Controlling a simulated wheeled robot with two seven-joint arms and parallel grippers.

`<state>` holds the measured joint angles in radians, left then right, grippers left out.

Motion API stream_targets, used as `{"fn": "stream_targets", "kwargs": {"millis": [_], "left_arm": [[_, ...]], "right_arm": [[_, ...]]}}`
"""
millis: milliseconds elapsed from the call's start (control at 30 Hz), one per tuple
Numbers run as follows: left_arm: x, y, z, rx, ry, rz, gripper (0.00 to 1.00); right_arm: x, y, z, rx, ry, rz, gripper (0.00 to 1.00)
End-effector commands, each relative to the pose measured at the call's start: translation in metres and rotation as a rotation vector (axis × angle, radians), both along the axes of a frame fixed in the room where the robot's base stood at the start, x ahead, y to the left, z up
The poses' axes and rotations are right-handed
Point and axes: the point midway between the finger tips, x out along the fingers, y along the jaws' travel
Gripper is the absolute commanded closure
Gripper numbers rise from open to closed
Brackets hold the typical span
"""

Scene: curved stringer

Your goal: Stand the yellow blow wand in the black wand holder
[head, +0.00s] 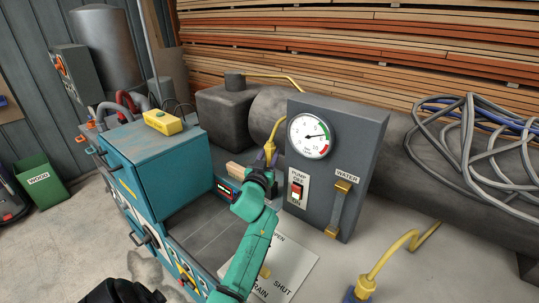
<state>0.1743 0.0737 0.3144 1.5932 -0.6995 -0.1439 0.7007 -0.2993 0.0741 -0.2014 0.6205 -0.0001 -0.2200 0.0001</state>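My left arm comes up from the bottom edge in green, and its dark gripper (262,174) is in front of the grey pump panel's left side. Its fingers are small and partly hidden by the wrist, so I cannot tell whether they are open. A yellow bent piece (270,151) rises just beyond the gripper; I cannot tell whether they touch. Another yellow bent piece (385,264) is at the lower right. I cannot tell which yellow piece is the blow wand. No black wand holder can be made out clearly. My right gripper is not in view.
The grey pump panel (361,140) with gauge and red switch stands right of my gripper. The teal machine (166,165) carries a yellow box (163,122). A dark block (224,119) stands behind. Tangled hoses (470,135) lie at right. A green bin (37,182) stands far left.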

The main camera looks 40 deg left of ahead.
Motion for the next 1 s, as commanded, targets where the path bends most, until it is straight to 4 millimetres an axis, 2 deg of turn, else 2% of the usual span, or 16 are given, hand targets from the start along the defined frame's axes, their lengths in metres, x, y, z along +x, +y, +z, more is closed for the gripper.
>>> {"fn": "stream_targets", "kwargs": {"millis": [67,467,567,900,1000], "left_arm": [[0.000,0.000,0.001,0.000,0.000,0.000,0.33],[-0.004,-0.002,0.002,0.001,0.001,0.000,0.33],[-0.018,-0.008,-0.002,0.001,0.003,0.000,0.33],[-0.094,-0.042,-0.012,0.000,0.003,0.000,0.33],[-0.106,-0.047,-0.011,0.000,0.001,0.000,0.33]], "right_arm": [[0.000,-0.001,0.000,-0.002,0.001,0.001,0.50],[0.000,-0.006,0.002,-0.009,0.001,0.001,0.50],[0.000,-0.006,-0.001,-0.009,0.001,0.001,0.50],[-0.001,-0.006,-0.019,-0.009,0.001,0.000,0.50],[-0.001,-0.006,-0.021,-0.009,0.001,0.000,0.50]]}}
